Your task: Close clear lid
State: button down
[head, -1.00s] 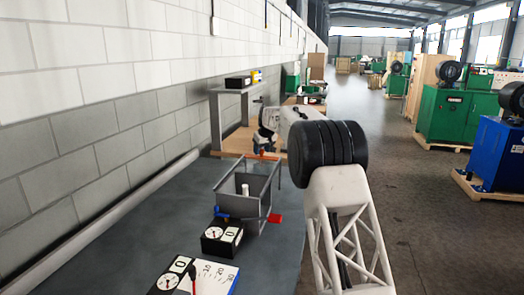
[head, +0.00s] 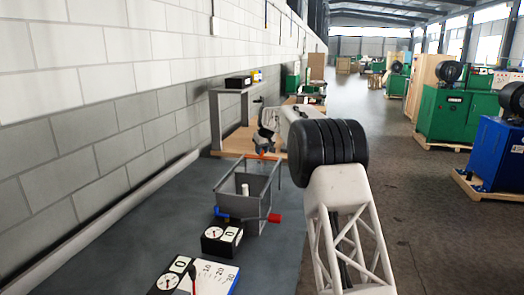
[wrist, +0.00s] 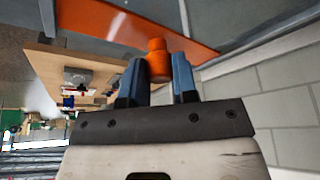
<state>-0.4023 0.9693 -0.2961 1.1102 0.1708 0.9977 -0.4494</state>
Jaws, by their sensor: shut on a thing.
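A grey open-topped box (head: 235,204) stands on the dark table, with a white cylinder (head: 245,190) inside. Its clear lid stands raised above the box, and its see-through panel is hard to make out. An orange strip (head: 262,157) runs along the lid's upper edge. In the wrist view the strip (wrist: 110,22) carries an orange knob (wrist: 157,62). My gripper (head: 264,147) is at this strip, above the far side of the box. In the wrist view its two blue fingers are shut on the knob, one on each side.
A blue part (head: 221,212) and a red part (head: 274,218) stick out of the box. Black gauge boxes (head: 222,236) and a white scale plate (head: 212,276) lie in front. A shelf (head: 228,91) stands behind, and a block wall (head: 95,130) runs along the left.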

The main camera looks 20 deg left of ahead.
send_near(249, 172)
jog(key=w+f, duration=0.1)
jog(key=w+a+f, duration=0.1)
jog(key=f, duration=0.1)
jog(key=w+f, duration=0.1)
jog(key=shift+w+a+f, duration=0.1)
jog(key=shift+a+f, duration=0.2)
jog(key=shift+s, duration=0.9)
jog(key=shift+s+f, duration=0.1)
jog(key=c, duration=0.9)
grip_release()
jog(key=v, duration=0.7)
jog(key=shift+r, duration=0.4)
jog(key=shift+d, duration=0.1)
jog(key=shift+s+d, duration=0.1)
